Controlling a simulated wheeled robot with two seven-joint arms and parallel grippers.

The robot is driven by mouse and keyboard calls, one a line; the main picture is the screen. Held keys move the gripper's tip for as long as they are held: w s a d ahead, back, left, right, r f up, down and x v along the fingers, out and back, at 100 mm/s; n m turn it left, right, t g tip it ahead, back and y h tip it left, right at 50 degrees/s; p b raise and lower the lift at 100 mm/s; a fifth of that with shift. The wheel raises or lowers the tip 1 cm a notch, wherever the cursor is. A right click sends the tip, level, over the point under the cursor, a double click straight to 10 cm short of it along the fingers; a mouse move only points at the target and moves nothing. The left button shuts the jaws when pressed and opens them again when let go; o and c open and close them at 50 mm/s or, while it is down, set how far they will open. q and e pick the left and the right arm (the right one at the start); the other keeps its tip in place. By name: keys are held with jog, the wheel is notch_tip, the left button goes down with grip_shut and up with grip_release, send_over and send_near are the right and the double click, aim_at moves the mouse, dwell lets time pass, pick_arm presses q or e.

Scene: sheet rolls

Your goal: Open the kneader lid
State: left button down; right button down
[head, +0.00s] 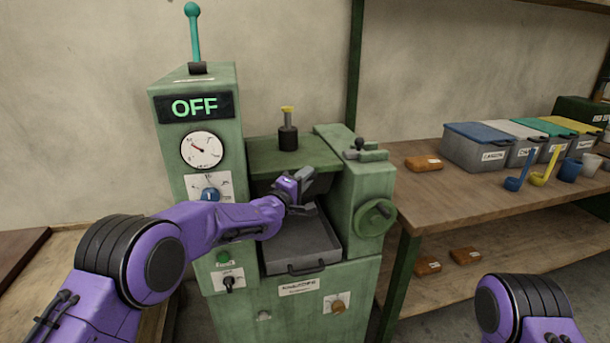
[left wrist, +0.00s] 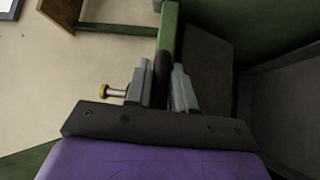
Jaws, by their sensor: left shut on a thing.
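The kneader (head: 225,262) is a green machine with a screen reading OFF. Its lid (head: 270,153) is a green plate lying over the chamber, with a black post with a yellow top (head: 288,133) rising behind it. My left gripper (head: 301,187) is at the lid's front edge, above the grey tray. In the left wrist view my left gripper (left wrist: 163,88) has its fingers either side of a dark part at the end of a green edge (left wrist: 167,35). It appears to be the lid's handle; the fingers partly hide it. My right gripper is out of view.
The grey tray (head: 303,248) with a front handle sits below the gripper. A green handwheel (head: 375,218) juts out on the kneader's right side. A wooden table (head: 450,180) at right holds lidded bins (head: 478,147), scoops and a brown block (head: 424,163).

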pick_arm(q)
notch_tip(320, 180, up, 11)
jog(key=w+n+g+p, duration=0.1)
jog(key=w+p, duration=0.1)
jog(key=p, duration=0.9)
jog(key=shift+w+a+n+y, duration=0.2)
jog(key=shift+a+n+y, duration=0.2)
jog(key=shift+a, duration=0.05)
jog(key=c, duration=1.1)
grip_release()
jog(key=shift+f+g, duration=0.15)
jog(key=shift+g, duration=0.15)
jog(key=shift+f, duration=0.1)
